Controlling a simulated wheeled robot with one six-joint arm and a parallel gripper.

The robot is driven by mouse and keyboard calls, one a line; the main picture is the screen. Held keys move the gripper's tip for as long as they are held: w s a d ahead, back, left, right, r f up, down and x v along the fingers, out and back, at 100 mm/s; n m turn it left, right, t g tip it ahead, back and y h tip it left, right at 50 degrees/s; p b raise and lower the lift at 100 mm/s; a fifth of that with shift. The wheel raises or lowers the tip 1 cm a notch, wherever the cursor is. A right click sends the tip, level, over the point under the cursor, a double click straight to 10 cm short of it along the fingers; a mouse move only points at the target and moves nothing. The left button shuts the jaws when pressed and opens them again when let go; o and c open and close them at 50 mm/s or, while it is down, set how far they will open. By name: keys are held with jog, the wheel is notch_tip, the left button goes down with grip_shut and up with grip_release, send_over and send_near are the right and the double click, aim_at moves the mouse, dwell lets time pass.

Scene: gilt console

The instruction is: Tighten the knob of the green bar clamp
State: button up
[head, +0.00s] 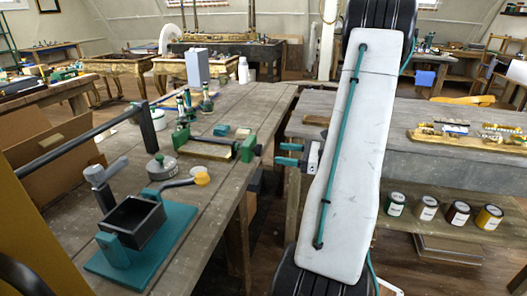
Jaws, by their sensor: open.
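The green bar clamp (247,147) lies on the near wooden workbench, with a pale tan piece along its length.
A teal-based fixture with a black box (132,222) stands at the bench's front, its yellow-tipped lever (201,178) towards the clamp. A round grey tin (160,167) is left of the clamp. A second table (430,110) stands right, paint cans (427,208) on its lower shelf.

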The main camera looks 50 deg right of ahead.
aim_at(262, 150)
jog(key=shift+n, duration=0.3)
jog(key=x, duration=0.8)
jog(key=shift+s, duration=0.1)
jog(key=c, duration=1)
